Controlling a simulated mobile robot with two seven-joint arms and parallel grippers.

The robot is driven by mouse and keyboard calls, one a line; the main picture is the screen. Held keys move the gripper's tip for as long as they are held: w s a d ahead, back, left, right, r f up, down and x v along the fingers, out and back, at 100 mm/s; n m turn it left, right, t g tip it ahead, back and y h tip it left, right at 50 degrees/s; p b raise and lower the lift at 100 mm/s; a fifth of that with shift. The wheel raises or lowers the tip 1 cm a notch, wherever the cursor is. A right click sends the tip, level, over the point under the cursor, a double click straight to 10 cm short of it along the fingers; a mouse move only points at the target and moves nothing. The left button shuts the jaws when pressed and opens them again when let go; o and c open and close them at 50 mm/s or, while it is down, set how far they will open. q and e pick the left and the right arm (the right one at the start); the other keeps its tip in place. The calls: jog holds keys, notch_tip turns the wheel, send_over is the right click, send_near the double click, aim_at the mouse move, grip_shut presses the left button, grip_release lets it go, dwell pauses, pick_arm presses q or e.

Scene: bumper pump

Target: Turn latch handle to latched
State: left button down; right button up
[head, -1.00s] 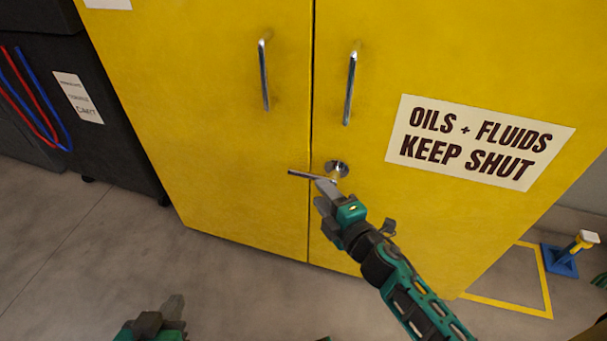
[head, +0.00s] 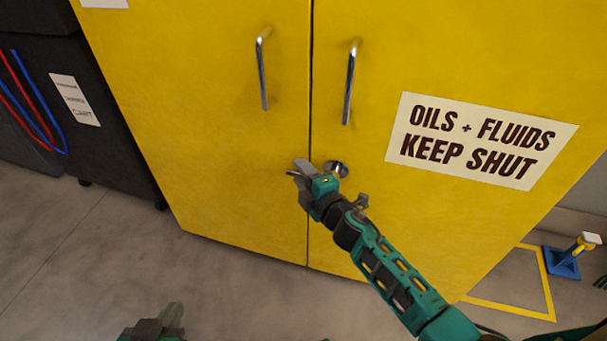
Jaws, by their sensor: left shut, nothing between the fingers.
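The latch handle (head: 291,173) is a thin silver lever on a round metal plate (head: 337,169), low on the right door of a yellow cabinet. It points left, roughly level, across the door seam. My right gripper (head: 304,168) is at the lever and hides most of it; only the left tip shows. I cannot tell whether its fingers are around the lever or only touching or in front of it. My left gripper (head: 171,318) is at the bottom edge, low over the floor, shut and empty, well away from the cabinet.
Two vertical silver door pulls (head: 262,70) (head: 350,82) stand out above the latch. A sign (head: 480,140) reads "OILS + FLUIDS KEEP SHUT". A dark cart (head: 100,130) stands at left. A blue and yellow stand (head: 570,255) is at right. The floor in front is clear.

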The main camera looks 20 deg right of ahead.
grip_shut()
pick_arm(q)
jog(key=shift+w+r, duration=0.1)
jog(key=shift+w, duration=0.05)
jog(key=shift+r, duration=0.1)
